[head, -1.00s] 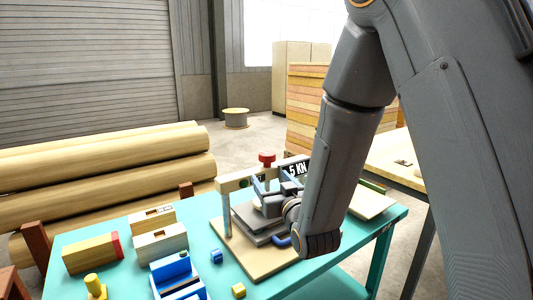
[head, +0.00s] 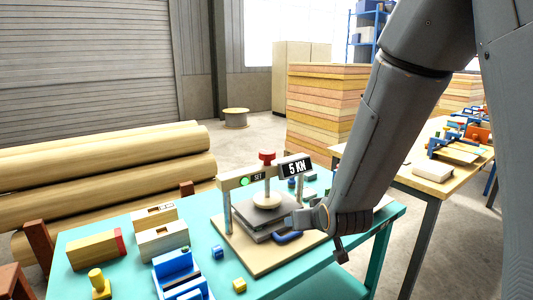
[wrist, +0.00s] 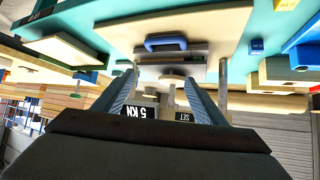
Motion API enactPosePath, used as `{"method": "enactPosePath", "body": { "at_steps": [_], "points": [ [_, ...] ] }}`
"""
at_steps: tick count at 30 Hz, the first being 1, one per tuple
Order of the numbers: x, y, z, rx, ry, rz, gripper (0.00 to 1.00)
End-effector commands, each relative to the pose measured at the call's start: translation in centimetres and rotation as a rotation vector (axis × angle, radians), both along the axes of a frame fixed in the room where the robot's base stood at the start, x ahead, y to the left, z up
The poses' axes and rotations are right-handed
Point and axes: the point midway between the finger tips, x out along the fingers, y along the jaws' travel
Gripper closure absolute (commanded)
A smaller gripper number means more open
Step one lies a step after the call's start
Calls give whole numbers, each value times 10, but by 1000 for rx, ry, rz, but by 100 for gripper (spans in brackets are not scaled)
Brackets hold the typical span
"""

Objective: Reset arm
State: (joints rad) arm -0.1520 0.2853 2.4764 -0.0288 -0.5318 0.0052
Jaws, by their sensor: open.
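My gripper (wrist: 163,88) is open and empty in the wrist view, its two fingers spread apart. In the head view my arm reaches down on the right, with its wrist at the right side of the small press (head: 228,210). The press has a red knob (head: 267,157), a "5 KN" display (head: 295,167) and a green light by "SET". Its round foot (head: 267,200) is over a stack of grey plates (head: 252,222). A blue handle (head: 288,237) sticks out at the front of the stack. My gripper is apart from the handle in the wrist view.
The teal table (head: 205,208) also holds wooden blocks (head: 160,242), a blue fixture (head: 176,268) and small blue and yellow cubes. A second table (head: 432,185) with clamps stands on the right. Logs (head: 110,155) lie at the left, and stacked boards (head: 322,110) stand behind.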

Motion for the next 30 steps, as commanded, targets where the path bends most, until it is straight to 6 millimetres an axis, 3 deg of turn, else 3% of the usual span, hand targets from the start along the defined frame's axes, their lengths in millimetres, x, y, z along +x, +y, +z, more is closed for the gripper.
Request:
{"method": "enactPosePath", "body": {
  "at_steps": [6,12,15,20,30],
  "points": [
    [-81,-49,-29,-49,362,-84,35],
    [-163,-76,-36,-66,658,-138,35],
    [-191,-83,-35,-69,755,-153,35],
    [-213,-87,-33,-69,828,-163,35],
    [-214,-87,-33,-69,833,-163,35]
  ]
}}
